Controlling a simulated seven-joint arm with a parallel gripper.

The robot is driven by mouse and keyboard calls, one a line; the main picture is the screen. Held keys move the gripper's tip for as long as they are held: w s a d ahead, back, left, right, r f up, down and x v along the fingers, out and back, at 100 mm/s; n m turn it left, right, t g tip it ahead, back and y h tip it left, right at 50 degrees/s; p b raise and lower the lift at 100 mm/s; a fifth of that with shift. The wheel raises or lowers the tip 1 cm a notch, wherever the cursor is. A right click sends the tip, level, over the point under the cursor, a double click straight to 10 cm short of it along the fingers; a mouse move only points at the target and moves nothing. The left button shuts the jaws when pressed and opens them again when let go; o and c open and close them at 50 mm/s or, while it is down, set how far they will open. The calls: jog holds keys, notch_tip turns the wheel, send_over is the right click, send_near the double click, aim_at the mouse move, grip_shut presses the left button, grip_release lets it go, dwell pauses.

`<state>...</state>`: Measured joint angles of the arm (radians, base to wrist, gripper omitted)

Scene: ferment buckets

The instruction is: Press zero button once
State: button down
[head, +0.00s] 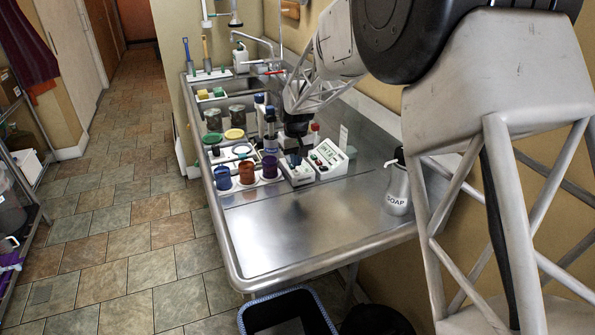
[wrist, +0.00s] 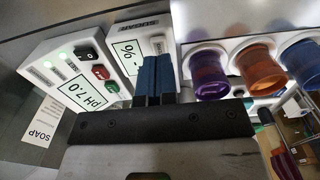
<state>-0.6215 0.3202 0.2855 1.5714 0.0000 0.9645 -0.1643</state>
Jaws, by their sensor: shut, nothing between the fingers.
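Two white instruments stand side by side on the steel counter. One, a small unit with a display (wrist: 130,55), is partly covered by my gripper in the wrist view; in the head view it is the nearer-left white unit (head: 300,175). The other is a pH meter (wrist: 75,70) reading pH 7.0, with black, red and green buttons; it also shows in the head view (head: 329,160). My gripper (wrist: 154,62) has its blue fingers shut and empty, close over the first unit; it also shows in the head view (head: 295,157). No zero label is readable; contact cannot be told.
A white rack holds blue (head: 222,177), orange (head: 246,172) and purple (head: 269,166) cups left of the instruments. A soap bottle (head: 397,190) stands to the right. Jars and bottles stand behind. The front of the steel counter (head: 300,225) is clear.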

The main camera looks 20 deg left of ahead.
jog(key=shift+f, duration=1.4)
dwell(0.4)
jog(key=shift+r, duration=3)
